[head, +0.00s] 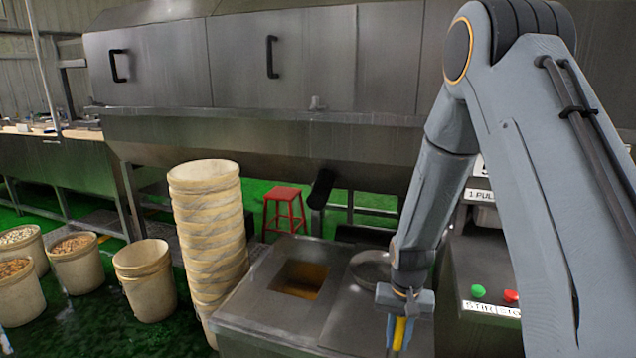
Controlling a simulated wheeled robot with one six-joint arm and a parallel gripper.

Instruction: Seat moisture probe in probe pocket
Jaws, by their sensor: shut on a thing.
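My gripper (400,318) points down at the lower right of the head view, over the right part of the steel counter. It is shut on a slim yellow thing (399,334), which I take to be the moisture probe. The probe hangs roughly upright between the fingers, and its lower end is hard to make out near the bottom of the picture. I cannot pick out the probe pocket for sure. A square opening (303,280) with a brownish inside is set in the counter, to the left of my gripper.
A tall stack of cream buckets (207,235) stands against the counter's left side. A round metal pan (371,268) lies just behind my gripper. A control panel (490,294) with green and red buttons is at right. A red stool (285,208) and the large steel drum housing (250,70) are behind.

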